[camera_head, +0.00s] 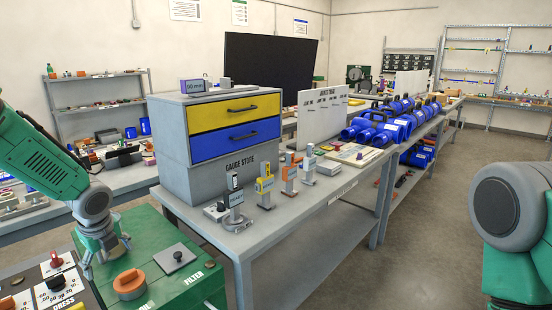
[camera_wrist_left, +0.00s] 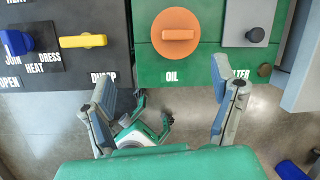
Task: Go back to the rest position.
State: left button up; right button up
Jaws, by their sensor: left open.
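My left gripper (camera_head: 104,258) is in the lower left of the head view, pointing down over the near edge of the green cart top, left of the orange OIL cap (camera_head: 129,284). In the left wrist view the two fingers of the left gripper (camera_wrist_left: 165,88) stand wide apart with nothing between them. The orange OIL cap (camera_wrist_left: 175,32) lies beyond the fingertips there. My right arm shows only as a grey and green link at the right edge of the head view; its gripper is out of sight.
A yellow lever (camera_wrist_left: 83,41) sits by DUMP. A grey bench (camera_head: 262,236) with a drawer cabinet (camera_head: 203,168) and gauges stands ahead. Floor at right is clear.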

pick_arm(q)
jog(key=s+d+f+n+g+h+b, duration=0.1)
jog(key=s+d+f+n+h+b, duration=0.1)
jog(key=s+d+f+n, duration=0.65)
jog(key=s+d+f+n+h+b, duration=0.1)
jog(key=s+d+f+n+b, duration=0.3)
jog(key=s+f, duration=0.7)
jog(key=s+d+f+n+b, duration=0.1)
jog(key=s+f+n, duration=0.3)
jog(key=s, duration=0.4)
jog(key=s+d+f+n+y+b, duration=0.1)
jog(key=s+f+n, duration=0.4)
jog(key=s, duration=0.3)
jog(key=shift+s+d+f+n+g+b, duration=0.3)
jog(key=shift+s+d+n+g, duration=0.1)
jog(key=shift+n, duration=0.25)
jog(key=shift+a, duration=0.1)
